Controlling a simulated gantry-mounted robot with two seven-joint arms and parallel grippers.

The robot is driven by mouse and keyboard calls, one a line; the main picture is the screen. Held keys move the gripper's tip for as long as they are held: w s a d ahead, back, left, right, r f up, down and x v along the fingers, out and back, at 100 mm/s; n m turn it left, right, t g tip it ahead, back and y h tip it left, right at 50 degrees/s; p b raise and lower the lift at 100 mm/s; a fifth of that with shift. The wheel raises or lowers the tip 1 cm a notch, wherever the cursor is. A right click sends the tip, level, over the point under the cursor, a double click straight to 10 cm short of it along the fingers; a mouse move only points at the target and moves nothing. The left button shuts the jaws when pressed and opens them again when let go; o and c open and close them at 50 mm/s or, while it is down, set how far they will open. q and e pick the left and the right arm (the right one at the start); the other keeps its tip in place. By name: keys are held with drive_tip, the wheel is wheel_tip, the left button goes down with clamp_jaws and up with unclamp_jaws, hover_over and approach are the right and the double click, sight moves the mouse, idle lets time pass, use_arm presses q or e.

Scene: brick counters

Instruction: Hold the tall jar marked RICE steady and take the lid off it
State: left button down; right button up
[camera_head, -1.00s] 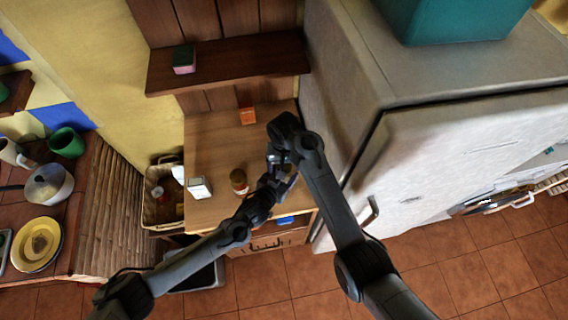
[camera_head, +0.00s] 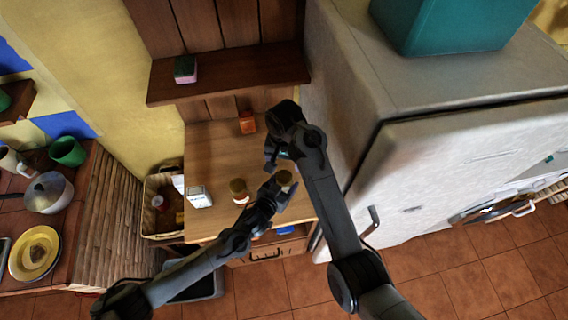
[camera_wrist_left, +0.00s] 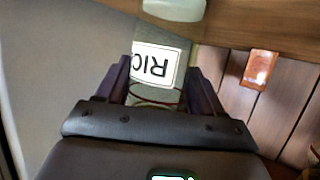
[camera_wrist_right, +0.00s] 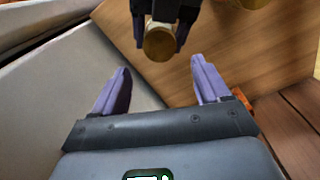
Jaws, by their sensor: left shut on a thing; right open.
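The RICE jar (camera_wrist_left: 155,68) is between my left gripper's fingers; its white label reads upside down in the left wrist view. My left gripper (camera_head: 279,189) is shut on its body. The jar's round brown lid (camera_wrist_right: 160,43) is on top and also shows in the head view (camera_head: 285,177). I cannot tell whether the jar touches the counter. My right gripper (camera_wrist_right: 160,85) is open and empty, apart from the lid. In the head view it is behind the jar, partly hidden by its own arm.
A shorter brown-lidded jar (camera_head: 239,191) stands left of the RICE jar on the wooden counter (camera_head: 216,150). A white box (camera_head: 199,197) is further left, an orange box (camera_head: 247,122) at the back. The fridge (camera_head: 400,170) is close on the right.

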sight(284, 176)
drive_tip(key=shift+f, duration=3.85)
drive_tip(key=c, duration=1)
drive_tip(key=n, duration=0.3)
drive_tip(key=shift+c, duration=0.3)
drive_tip(key=o, duration=1.2)
drive_tip(key=shift+c, duration=0.2)
drive_tip(key=shift+r, duration=0.15)
